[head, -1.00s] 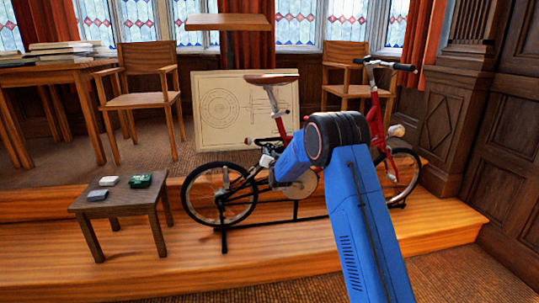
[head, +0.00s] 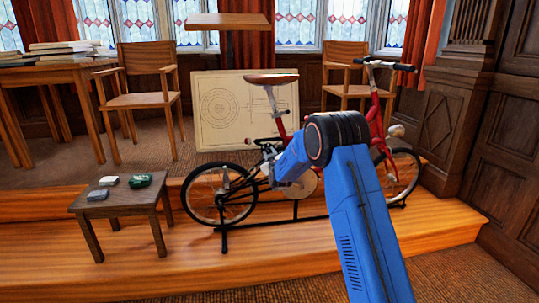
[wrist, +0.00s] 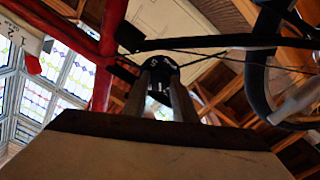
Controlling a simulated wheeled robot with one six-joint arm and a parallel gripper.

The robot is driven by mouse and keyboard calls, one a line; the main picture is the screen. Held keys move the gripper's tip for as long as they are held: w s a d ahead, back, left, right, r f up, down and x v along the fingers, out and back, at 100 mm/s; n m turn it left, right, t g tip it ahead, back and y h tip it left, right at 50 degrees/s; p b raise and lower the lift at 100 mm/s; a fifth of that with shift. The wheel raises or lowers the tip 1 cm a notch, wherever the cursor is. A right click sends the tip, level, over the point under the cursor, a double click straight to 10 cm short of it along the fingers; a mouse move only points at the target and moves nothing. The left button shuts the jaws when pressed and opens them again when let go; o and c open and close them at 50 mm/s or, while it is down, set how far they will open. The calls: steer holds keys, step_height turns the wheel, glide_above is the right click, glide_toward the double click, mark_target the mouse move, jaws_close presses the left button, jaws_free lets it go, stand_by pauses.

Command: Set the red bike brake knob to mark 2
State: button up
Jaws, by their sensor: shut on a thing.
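The red bike (head: 378,118) stands on a black stand on the wooden platform, partly hidden behind my blue arm. In the wrist view its red frame tubes (wrist: 108,35) run up at the upper left. My gripper (wrist: 161,72) is shut on a small dark knob (wrist: 158,84), with one finger on either side. In the head view the knob cannot be made out. A pale plate (wrist: 14,42) with dark marks shows at the upper left of the wrist view, and a small red tab (wrist: 33,64) is at its lower edge. The knob's setting cannot be read clearly.
Dark bike tubes and a curved black part (wrist: 258,75) lie close on the right in the wrist view. A small dark table (head: 118,203) with several small items stands left of the bike. A drawing board (head: 215,105) and chairs are behind.

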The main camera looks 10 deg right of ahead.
steer(key=shift+f+n, duration=0.25)
steer(key=shift+n, duration=1.75)
steer(key=o, duration=1)
steer(key=shift+r, duration=0.1)
steer(key=s, duration=1.7)
steer(key=shift+s, duration=0.25)
